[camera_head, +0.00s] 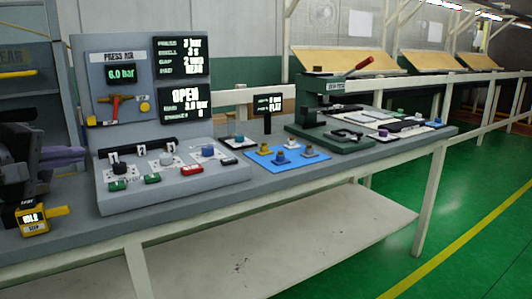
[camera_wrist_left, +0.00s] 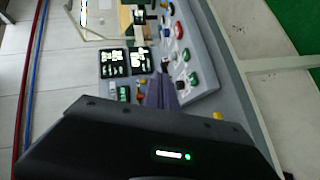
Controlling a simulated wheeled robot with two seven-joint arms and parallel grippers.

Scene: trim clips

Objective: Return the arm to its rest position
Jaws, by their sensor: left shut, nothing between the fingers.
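My left gripper (camera_head: 66,155) is at the left edge of the head view, its purple-grey fingers pointing right, shut and empty. It is above the left end of the grey bench, left of the control panel (camera_head: 180,186), and apart from it. In the left wrist view the closed fingers (camera_wrist_left: 160,92) point toward the panel and its screens. My right gripper is not in view.
A yellow handheld device (camera_head: 34,220) stands on the bench below my left gripper. An upright board (camera_head: 140,90) with screens rises behind the panel. A blue mat (camera_head: 286,157) with small parts and a green press (camera_head: 322,100) are further right. The green floor is clear.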

